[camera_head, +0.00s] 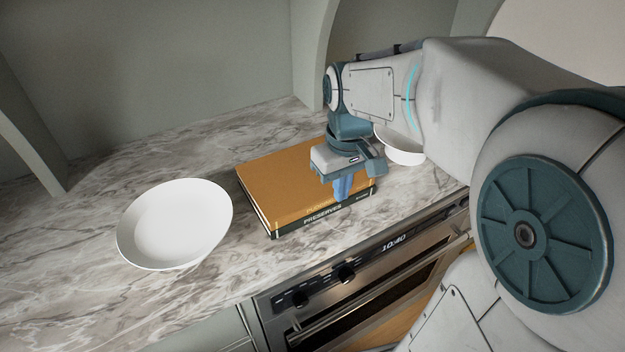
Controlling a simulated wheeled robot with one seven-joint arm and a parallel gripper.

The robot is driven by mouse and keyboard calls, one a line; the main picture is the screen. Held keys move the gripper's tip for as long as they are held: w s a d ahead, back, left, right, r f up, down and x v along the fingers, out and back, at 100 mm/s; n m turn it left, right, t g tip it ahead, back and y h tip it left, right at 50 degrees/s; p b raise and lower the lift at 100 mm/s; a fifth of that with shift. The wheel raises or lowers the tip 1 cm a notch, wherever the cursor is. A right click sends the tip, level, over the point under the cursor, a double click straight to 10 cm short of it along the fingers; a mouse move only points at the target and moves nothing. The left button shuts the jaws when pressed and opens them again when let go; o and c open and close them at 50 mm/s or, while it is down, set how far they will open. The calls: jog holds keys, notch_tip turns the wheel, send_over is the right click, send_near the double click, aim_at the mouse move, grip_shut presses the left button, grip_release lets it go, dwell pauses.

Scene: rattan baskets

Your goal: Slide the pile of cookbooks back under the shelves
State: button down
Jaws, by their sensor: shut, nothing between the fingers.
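The pile of cookbooks (285,185) lies flat on the marble counter, with an orange-brown cover on top and a dark spine below reading "PRESERVES". The spines face the counter's front edge. My gripper (342,190) points down at the right front part of the pile, its blue fingers shut and empty. The fingers overlap the front spine edge in the picture; I cannot tell whether they touch it. My arm and gripper hide the pile's right back part.
A white bowl (175,224) stands left of the pile. Another white bowl (403,152) stands behind right, partly hidden by my arm. An oven (370,262) is below the counter's front edge. Grey shelf uprights (313,50) stand at the back; the marble counter (200,150) behind left is clear.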

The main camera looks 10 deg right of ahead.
jog(key=f, duration=0.6)
jog(key=w+f, duration=0.1)
jog(key=f, duration=0.3)
jog(key=w, duration=0.2)
jog(key=a+f, duration=0.1)
jog(key=shift+w+n+p, duration=0.3)
jog(key=shift+w, duration=0.1)
jog(key=shift+w+a, duration=0.15)
jog(key=shift+w, duration=0.5)
